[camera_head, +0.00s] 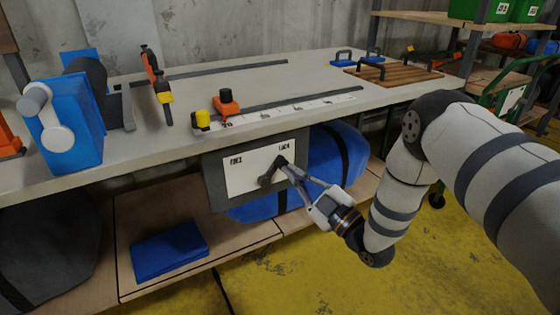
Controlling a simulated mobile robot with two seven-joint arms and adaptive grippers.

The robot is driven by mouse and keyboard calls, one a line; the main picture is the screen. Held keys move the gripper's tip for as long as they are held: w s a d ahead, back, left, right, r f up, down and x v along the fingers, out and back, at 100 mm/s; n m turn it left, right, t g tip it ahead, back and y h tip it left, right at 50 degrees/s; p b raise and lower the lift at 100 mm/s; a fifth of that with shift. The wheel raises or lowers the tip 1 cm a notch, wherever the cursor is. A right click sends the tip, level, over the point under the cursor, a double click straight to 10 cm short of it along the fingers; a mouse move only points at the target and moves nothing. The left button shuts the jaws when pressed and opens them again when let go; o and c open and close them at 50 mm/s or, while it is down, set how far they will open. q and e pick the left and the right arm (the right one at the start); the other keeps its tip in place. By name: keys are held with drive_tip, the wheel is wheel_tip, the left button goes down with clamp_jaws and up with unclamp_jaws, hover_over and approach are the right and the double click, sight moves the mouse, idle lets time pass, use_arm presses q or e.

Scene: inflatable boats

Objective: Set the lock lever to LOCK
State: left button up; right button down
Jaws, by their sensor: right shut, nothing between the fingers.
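The lock lever (272,173) is a short dark handle on a white label plate (243,176), set in a dark panel under the bench's front edge. The plate has small dark lettering at its upper left and upper right, too small to read surely. The lever tilts up and to the right, with its knob end near the right-hand lettering. My right gripper (287,167) is shut and empty, its fingertips beside the lever's knob end on the right. Whether they touch it I cannot tell. My left gripper is not in view.
The workbench (290,80) carries a blue machine (65,130), an orange clamp (155,80), a ruler strip (285,108) and a wooden board (395,76). Blue bundles (335,160) sit on the lower shelf behind the panel. Yellow floor (400,270) is open in front.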

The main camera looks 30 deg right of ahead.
drive_tip(key=shift+v, duration=1.4)
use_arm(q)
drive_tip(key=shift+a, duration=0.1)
use_arm(e)
drive_tip(key=shift+a+r, duration=0.1)
drive_tip(key=shift+a, duration=0.05)
